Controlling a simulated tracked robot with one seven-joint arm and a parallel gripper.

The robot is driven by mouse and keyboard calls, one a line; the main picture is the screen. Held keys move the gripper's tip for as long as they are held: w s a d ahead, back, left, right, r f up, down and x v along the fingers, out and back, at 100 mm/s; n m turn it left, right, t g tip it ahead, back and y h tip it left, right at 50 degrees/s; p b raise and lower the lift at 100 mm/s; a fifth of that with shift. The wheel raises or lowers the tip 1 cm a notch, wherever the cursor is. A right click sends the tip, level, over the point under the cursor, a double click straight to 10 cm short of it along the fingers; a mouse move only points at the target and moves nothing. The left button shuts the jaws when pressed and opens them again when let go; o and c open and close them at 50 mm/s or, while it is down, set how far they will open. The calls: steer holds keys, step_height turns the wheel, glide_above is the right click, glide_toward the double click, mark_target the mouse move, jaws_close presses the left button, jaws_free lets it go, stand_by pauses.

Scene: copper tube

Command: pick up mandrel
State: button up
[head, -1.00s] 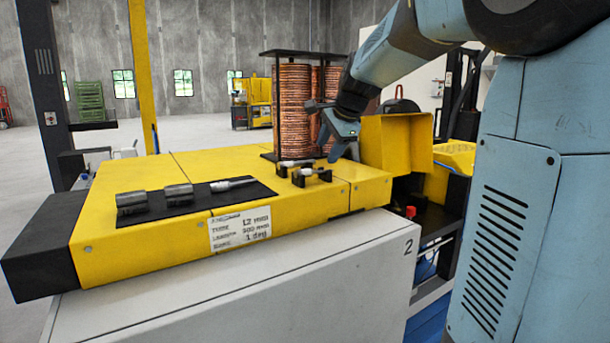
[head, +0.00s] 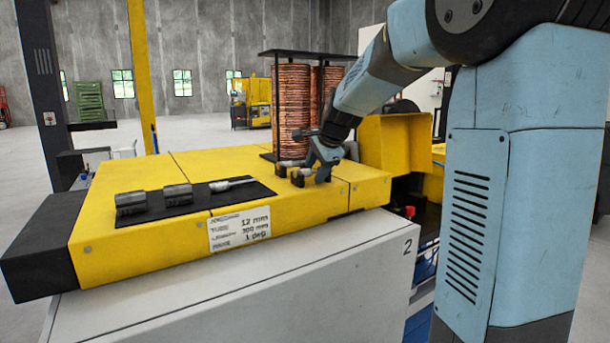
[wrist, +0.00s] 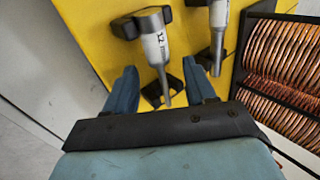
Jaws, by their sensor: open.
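A mandrel (wrist: 155,45) marked "12", with a light sleeve, a thin metal tip and a dark block at its far end, lies in dark holders on the yellow top. A second similar mandrel (wrist: 218,30) lies to its right. My gripper (wrist: 160,68) is open, with one finger on each side of the thin part of the "12" mandrel; contact cannot be told. In the head view my gripper (head: 318,172) is low over the holders and partly hides the mandrels.
A rack of copper tube coils (head: 292,105) stands close behind my gripper. A yellow hood (head: 395,140) is at the right.

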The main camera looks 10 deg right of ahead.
jaws_close()
stand_by(0.4)
steer(key=shift+r, duration=0.1)
